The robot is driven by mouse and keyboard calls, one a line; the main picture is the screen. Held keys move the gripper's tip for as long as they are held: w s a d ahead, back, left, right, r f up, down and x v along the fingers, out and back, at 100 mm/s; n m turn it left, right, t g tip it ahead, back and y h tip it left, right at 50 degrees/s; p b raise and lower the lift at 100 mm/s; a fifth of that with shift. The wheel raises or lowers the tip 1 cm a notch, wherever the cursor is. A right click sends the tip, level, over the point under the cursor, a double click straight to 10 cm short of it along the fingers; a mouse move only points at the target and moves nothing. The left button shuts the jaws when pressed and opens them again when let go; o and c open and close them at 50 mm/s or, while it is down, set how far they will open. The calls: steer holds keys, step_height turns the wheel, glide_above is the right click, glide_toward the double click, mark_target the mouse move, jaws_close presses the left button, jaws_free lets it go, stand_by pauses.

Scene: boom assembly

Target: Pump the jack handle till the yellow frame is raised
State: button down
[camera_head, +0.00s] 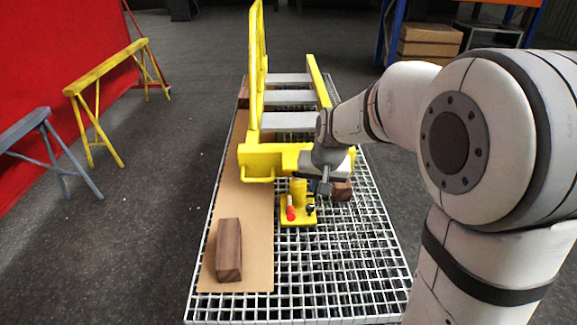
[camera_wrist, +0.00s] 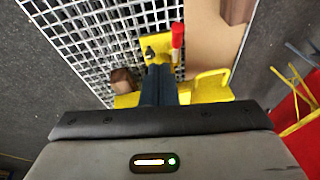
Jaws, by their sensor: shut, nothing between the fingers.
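The yellow frame (camera_head: 270,160) lies along the grated table with its near crossbar towards me; it also shows in the wrist view (camera_wrist: 212,88). A small yellow jack (camera_head: 299,218) stands on the grating at the near end of the frame, its base also in the wrist view (camera_wrist: 150,43). The jack handle (camera_head: 291,210) has a red grip, also seen in the wrist view (camera_wrist: 178,38). My gripper (camera_head: 316,188) is beside the jack, with its fingers (camera_wrist: 159,75) shut and empty. The fingers look close to the handle; contact cannot be told.
A brown block (camera_head: 229,250) lies on a brown board (camera_head: 253,270) at the near left of the grated table (camera_head: 340,285). Another block (camera_head: 342,191) sits right of the jack. Yellow (camera_head: 100,75) and grey (camera_head: 45,130) trestles stand on the floor at left.

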steer(key=w+a+f, duration=0.1)
steer(key=w+a, duration=0.2)
steer(key=w, duration=0.3)
steer(key=shift+w+f+p, duration=0.2)
steer(key=shift+w+p, duration=0.1)
steer(key=shift+p, duration=0.1)
glide_above(291, 208)
steer(key=f, duration=1.1)
steer(key=shift+s+d+f, duration=0.3)
steer(key=shift+s+d, duration=0.05)
steer(key=shift+s, duration=0.05)
steer(key=shift+s+a+f, duration=0.15)
steer(key=shift+s+f, duration=0.2)
steer(key=shift+f, duration=0.3)
steer(key=shift+f+t+b, duration=0.15)
steer(key=shift+t+b, duration=0.15)
steer(key=shift+b, duration=0.2)
